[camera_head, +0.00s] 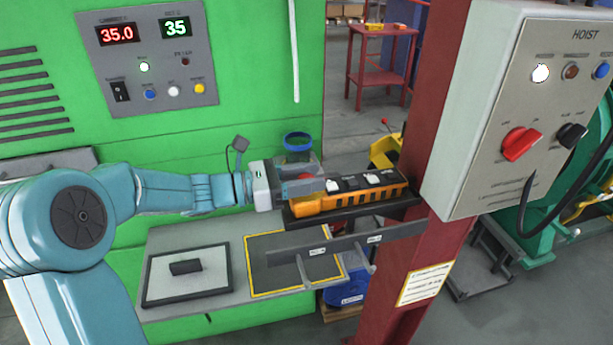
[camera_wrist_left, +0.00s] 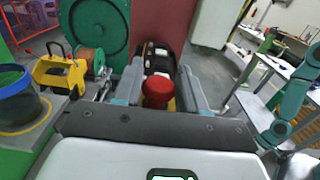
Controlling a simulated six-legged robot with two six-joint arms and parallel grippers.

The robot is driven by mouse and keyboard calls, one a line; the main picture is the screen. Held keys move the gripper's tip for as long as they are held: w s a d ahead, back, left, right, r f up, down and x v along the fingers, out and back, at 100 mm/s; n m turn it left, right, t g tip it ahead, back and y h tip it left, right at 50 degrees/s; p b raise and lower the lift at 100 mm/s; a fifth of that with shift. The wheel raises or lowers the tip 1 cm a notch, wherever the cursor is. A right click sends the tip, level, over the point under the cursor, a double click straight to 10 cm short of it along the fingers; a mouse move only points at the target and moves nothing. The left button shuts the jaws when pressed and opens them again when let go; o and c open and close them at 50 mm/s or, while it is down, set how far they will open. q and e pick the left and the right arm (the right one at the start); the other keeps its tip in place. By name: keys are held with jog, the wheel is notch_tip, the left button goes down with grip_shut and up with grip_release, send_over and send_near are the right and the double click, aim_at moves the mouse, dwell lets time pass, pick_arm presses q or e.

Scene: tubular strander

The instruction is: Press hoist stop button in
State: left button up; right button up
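The orange hoist pendant (camera_head: 345,200) lies on a dark bracket beside the red post, with black and white buttons along its top. The red stop button (camera_wrist_left: 158,90) is a round mushroom head at the pendant's near end. In the head view it is mostly hidden by my left gripper (camera_head: 305,186), which reaches in from the left at that end. In the wrist view the left gripper (camera_wrist_left: 159,85) is open, one finger on each side of the red button. Whether the fingers touch it I cannot tell. My right gripper is not in view.
A red post (camera_head: 425,150) stands right of the pendant and carries the grey HOIST panel (camera_head: 500,110) with a red knob. A blue tub (camera_head: 298,141) stands behind the gripper. Below are a grey shelf (camera_head: 190,240) and a dark bar (camera_head: 340,245) with prongs.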

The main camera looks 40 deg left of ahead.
pick_arm(q)
grip_shut()
jog(key=shift+f+b, duration=0.55)
jog(key=shift+f, duration=0.1)
jog(key=shift+s+r, duration=0.1)
jog(key=shift+r, duration=0.05)
jog(key=o, duration=0.7)
grip_release()
jog(key=shift+o, duration=0.2)
jog(key=b+v, duration=0.2)
jog(key=v, duration=1.4)
jog(key=shift+a, duration=0.15)
jog(key=shift+s, duration=0.1)
